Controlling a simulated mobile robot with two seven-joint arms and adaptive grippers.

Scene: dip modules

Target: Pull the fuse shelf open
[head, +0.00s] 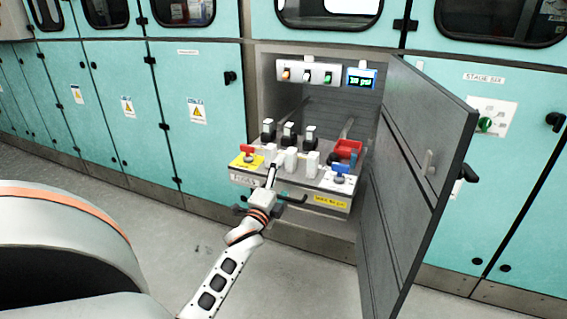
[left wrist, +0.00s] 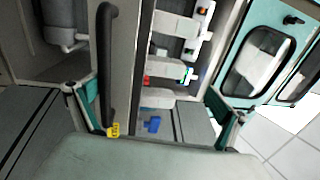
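The fuse shelf (head: 325,199) sits in the open cabinet bay, with white fuse blocks, black-and-white switches and small coloured parts on top. Its black bar handle (head: 294,199) runs along the front face; my left gripper hides part of it. My left gripper (head: 262,207) is at the shelf front. In the left wrist view, its two fingers (left wrist: 155,108) are spread wide. The black handle (left wrist: 107,60) shows between them, closer to the left finger; I cannot tell whether they touch. My right gripper is not in view.
The grey cabinet door (head: 420,150) stands open to the right of the shelf. A red box (head: 347,150) sits on the shelf's right side. Switches and a lit display (head: 361,78) are above. Teal cabinets (head: 200,110) line both sides. The floor in front (head: 190,245) is clear.

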